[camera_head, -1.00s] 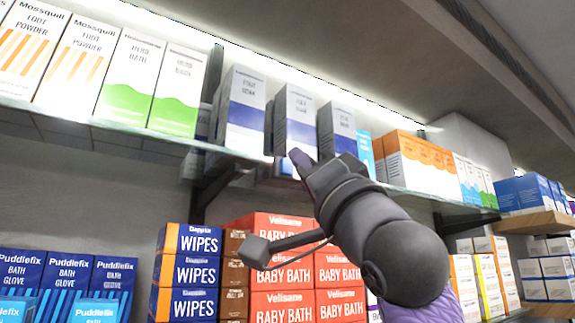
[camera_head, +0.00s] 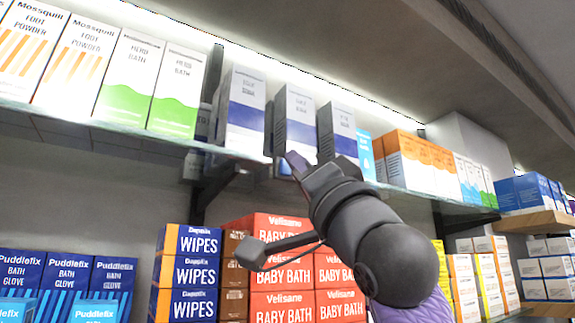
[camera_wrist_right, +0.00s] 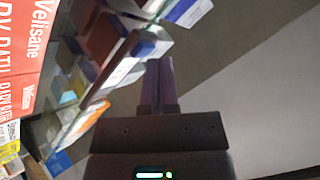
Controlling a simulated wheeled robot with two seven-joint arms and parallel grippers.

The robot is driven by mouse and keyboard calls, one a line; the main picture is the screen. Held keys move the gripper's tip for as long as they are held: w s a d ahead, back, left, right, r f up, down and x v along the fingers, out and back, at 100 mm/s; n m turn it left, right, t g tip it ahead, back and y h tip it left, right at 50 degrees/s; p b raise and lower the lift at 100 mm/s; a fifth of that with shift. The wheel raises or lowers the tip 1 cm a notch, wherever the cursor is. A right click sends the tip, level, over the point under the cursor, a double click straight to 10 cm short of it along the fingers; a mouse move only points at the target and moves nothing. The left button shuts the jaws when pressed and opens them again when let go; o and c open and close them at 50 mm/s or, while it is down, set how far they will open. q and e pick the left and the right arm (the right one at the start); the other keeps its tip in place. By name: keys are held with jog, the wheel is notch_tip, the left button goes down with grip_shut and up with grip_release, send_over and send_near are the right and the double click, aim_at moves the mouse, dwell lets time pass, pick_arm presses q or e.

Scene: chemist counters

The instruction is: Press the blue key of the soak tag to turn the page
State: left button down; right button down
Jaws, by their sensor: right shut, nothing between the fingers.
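Grey-white and blue foot soak boxes (camera_head: 243,115) stand in a row on the upper glass shelf. My right gripper (camera_head: 293,161) is shut and empty, its tips at the shelf's front edge below the middle soak box (camera_head: 296,108). In the right wrist view its purple-grey fingers (camera_wrist_right: 158,86) lie together, pointing toward blurred boxes and the shelf edge. A small bluish patch shows beside the fingertips in the head view; I cannot tell whether it is the soak tag. No blue key can be made out, and I cannot tell whether the tips touch anything. My left gripper is not in view.
The upper glass shelf (camera_head: 100,122) also holds herb bath boxes (camera_head: 131,82) at left and orange-and-white boxes (camera_head: 400,155) at right. Below stand wipes boxes (camera_head: 190,270) and red baby bath boxes (camera_head: 283,278). A dark bracket supports the shelf left of the gripper.

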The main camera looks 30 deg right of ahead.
jog(key=shift+w, duration=0.5)
dwell(0.4)
dwell(0.3)
jog(key=shift+s, duration=0.85)
jog(key=s+b, duration=0.2)
jog(key=s, duration=0.3)
jog(key=shift+d, duration=0.2)
dwell(0.4)
